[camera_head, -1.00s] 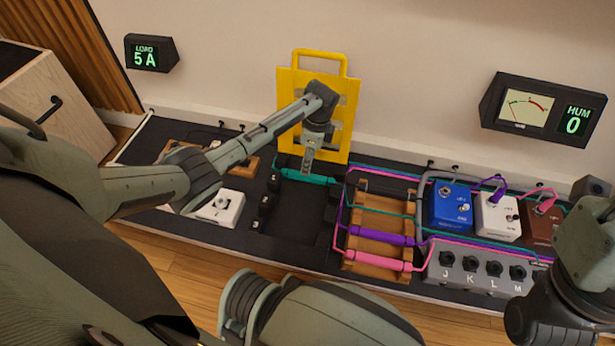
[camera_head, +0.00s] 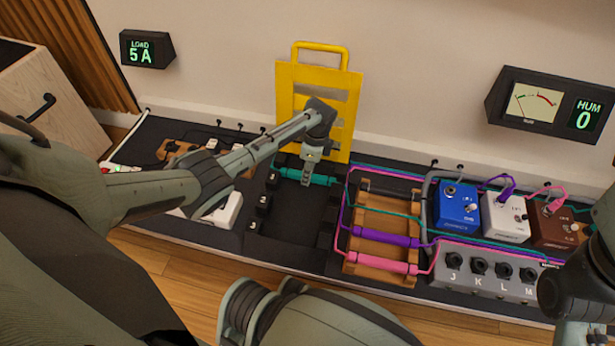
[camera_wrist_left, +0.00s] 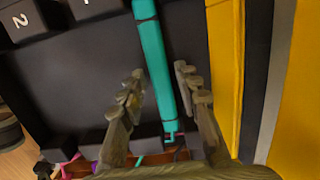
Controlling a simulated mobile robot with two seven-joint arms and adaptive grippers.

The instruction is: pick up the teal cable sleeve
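The teal cable sleeve (camera_head: 321,179) lies across the back of a black rack with numbered slots (camera_head: 290,222), in front of the yellow panel. My left gripper (camera_head: 306,181) is down at the sleeve and hides part of it in the head view. In the left wrist view the sleeve (camera_wrist_left: 151,50) runs lengthwise between the two fingers of my left gripper (camera_wrist_left: 160,74). The fingers are open, one on each side, with a visible gap to the sleeve. Only part of my right arm shows at the right edge; its gripper is out of view.
The yellow panel (camera_head: 285,108) stands close behind the left gripper. A wooden rack (camera_head: 378,275) to the right holds a purple sleeve (camera_head: 385,240) and a pink sleeve (camera_head: 384,263). Blue (camera_head: 458,207), white (camera_head: 505,217) and brown (camera_head: 556,225) pedals stand farther right, with cables around them.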

